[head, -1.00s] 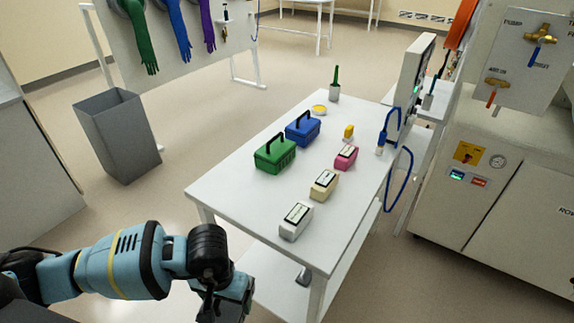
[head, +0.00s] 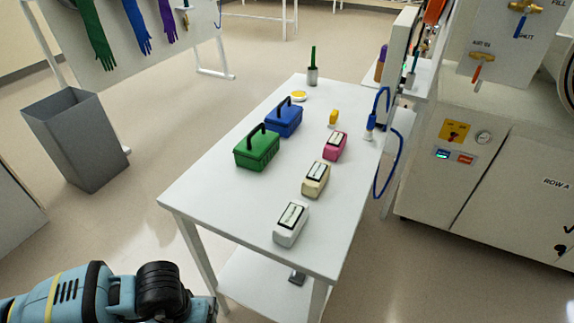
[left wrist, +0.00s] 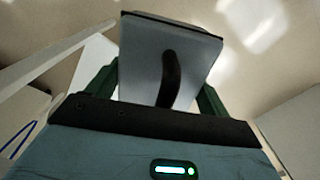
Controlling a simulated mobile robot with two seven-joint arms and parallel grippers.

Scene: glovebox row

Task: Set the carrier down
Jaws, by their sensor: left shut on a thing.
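In the left wrist view a grey box-like carrier (left wrist: 190,45) with a dark curved handle (left wrist: 170,78) sits between the dark green fingers of my left gripper (left wrist: 158,88), which is shut on it. Its far side is hidden. In the head view my left arm shows at the bottom left; the gripper and its load are out of that picture. The white table (head: 225,205) holds a green carrier (head: 257,152) and a blue carrier (head: 284,122), both upright with black handles. My right gripper is not in view.
Labelled white (head: 290,228), cream (head: 316,180) and pink (head: 335,146) blocks and a small yellow one (head: 333,118) line the table's right side. A yellow dish (head: 298,96) and a cup (head: 313,76) stand behind. The table's near left is clear. A grey bin (head: 80,145) stands left.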

